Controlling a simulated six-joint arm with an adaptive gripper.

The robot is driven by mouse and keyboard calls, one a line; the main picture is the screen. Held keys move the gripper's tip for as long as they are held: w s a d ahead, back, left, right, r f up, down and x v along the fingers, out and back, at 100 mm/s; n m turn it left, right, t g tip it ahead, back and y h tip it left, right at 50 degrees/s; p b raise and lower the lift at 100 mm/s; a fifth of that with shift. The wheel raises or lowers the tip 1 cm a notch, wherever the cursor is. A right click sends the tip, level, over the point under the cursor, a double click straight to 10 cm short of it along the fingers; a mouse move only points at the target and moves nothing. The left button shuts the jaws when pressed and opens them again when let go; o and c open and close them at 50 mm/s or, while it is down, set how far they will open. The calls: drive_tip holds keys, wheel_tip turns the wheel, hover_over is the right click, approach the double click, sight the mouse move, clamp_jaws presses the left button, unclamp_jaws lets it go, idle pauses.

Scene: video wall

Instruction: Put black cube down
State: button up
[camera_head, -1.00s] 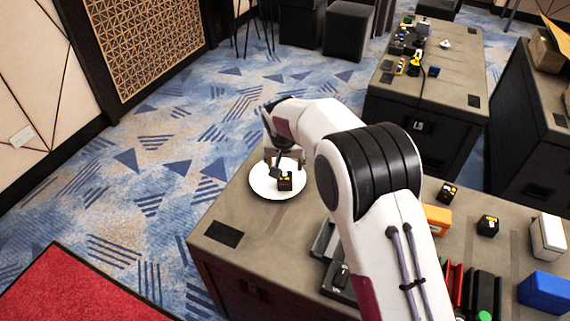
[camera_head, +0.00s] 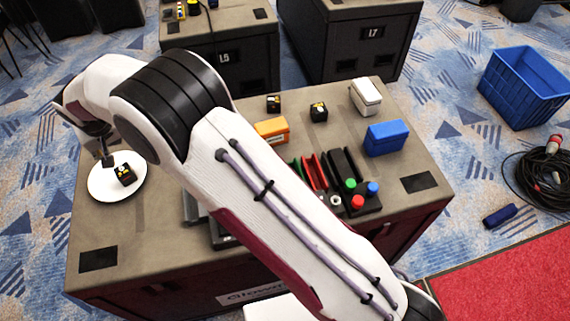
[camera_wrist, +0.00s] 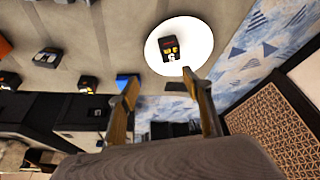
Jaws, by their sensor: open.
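A black cube (camera_head: 124,175) with yellow and white markings rests on a round white plate (camera_head: 101,190) at the left end of the near table. In the wrist view the cube (camera_wrist: 171,50) lies well inside the plate's rim (camera_wrist: 203,38), beyond my fingertips. My gripper (camera_wrist: 160,76) is open, with nothing between its two fingers. In the head view one dark finger shows above the plate, just left of the cube and apart from it; the rest is partly hidden by my wrist.
Two similar black cubes (camera_head: 273,103) (camera_head: 319,111) stand on the table with an orange box (camera_head: 272,131), a white box (camera_head: 365,97) and a blue box (camera_head: 386,138). A holder with coloured items (camera_head: 343,172) is behind my arm. Bare tabletop lies right of the plate.

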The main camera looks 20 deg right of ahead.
drive_tip(key=s+d+r+m, duration=0.1)
drive_tip(key=s+d+r, duration=0.4)
drive_tip(key=d+r, duration=0.7)
drive_tip(key=s+d+r+m, duration=0.1)
drive_tip(key=s+d+r, duration=0.3)
drive_tip(key=d+r, duration=0.85)
drive_tip(key=s+d+f+m+h, duration=0.1)
drive_tip(key=s+d+f, duration=0.1)
drive_tip(key=s+d, duration=0.8)
drive_tip(key=s+d+f+m+t, duration=0.1)
drive_tip(key=s+d+f, duration=0.1)
drive_tip(key=s+d, duration=0.7)
drive_tip(key=shift+s+d+f+h, duration=0.2)
drive_tip(key=shift+s+d+h, duration=0.2)
drive_tip(key=shift+s, duration=2.7)
drive_tip(key=shift+o, duration=0.5)
